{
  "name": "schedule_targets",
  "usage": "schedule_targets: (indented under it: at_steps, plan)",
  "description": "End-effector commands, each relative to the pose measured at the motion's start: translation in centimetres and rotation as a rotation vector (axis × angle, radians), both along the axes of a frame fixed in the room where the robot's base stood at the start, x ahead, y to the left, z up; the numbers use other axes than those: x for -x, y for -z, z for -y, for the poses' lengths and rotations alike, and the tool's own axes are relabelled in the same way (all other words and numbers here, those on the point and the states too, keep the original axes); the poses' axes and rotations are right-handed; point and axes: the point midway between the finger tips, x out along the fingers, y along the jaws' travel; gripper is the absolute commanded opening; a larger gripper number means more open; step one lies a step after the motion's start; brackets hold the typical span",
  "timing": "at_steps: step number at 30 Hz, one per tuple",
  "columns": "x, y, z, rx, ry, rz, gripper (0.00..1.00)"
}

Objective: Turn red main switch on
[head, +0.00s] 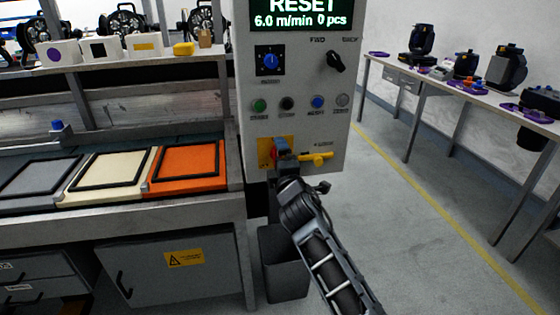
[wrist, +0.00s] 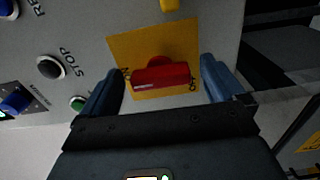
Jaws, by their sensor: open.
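The red main switch (wrist: 160,76) is a red handle on a round red base, set on a yellow plate (wrist: 126,45) on the grey control panel. Its handle runs left to right across the wrist view, slightly tilted. My gripper (wrist: 162,70) is open, with one blue finger on each side of the red handle and visible gaps between. In the head view my gripper (head: 283,155) is at the panel's lower left, covering most of the switch. The yellow plate (head: 263,152) shows beside it. I cannot tell how deep the fingers reach around the handle.
A yellow handle (head: 316,157) juts out right of the switch. Several buttons and knobs, including a black one (wrist: 51,67), sit above it on the panel (head: 335,115). A dark bin (head: 283,270) stands below.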

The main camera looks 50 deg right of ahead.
Motion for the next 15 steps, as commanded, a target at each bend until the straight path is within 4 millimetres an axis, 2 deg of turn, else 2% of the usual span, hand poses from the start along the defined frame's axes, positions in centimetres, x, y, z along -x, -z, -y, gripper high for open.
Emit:
schedule_targets:
  at_steps: [5, 15]
  plan:
    - [1.4, 0.2, -1.0, 0.0, -0.001, -0.001, 0.96]
    - [5.6, 0.2, -3.8, 0.0, -0.001, -0.002, 0.96]
